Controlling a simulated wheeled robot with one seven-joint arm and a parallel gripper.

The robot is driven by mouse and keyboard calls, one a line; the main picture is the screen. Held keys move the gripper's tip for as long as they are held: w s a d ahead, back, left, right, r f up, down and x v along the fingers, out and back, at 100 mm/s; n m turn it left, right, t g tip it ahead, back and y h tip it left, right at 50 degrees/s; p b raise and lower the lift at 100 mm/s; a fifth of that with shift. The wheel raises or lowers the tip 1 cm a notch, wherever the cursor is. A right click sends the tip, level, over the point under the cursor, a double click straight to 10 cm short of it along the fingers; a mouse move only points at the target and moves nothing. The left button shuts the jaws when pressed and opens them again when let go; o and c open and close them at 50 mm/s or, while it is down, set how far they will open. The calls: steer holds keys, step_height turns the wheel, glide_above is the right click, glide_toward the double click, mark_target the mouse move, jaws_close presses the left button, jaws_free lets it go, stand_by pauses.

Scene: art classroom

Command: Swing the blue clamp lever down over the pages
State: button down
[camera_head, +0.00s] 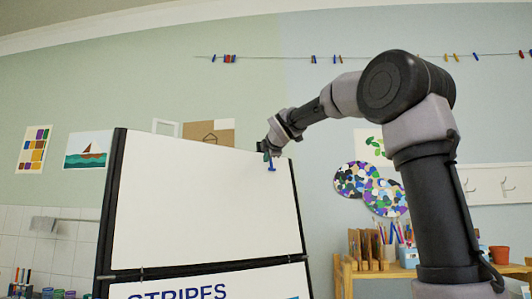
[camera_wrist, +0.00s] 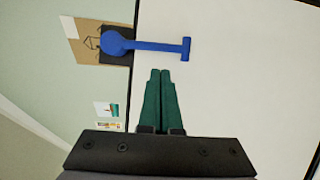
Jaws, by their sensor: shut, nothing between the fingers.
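The blue clamp lever (camera_wrist: 155,46) has its round end at a dark block (camera_wrist: 116,58) on the board's top edge, and its bar with a T-shaped end lies over the white page area. In the head view the lever (camera_head: 271,165) shows small, pointing down over the upper white page (camera_head: 205,205) near the top right corner. Whether it presses on the pages cannot be told. My gripper (camera_wrist: 160,72) has its green fingers shut and empty, tips just beside the lever with a visible gap. In the head view my gripper (camera_head: 267,153) is at the board's top edge, partly hidden.
The board has a black frame (camera_head: 112,200) and a lower panel lettered STRIPES (camera_head: 180,293). A wooden shelf (camera_head: 385,271) with brushes and pots stands at the right. Wall pictures (camera_head: 88,150) hang behind. The space before the white page looks clear.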

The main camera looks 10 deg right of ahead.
steer(key=shift+w+d, duration=0.75)
steer(key=shift+w, duration=0.05)
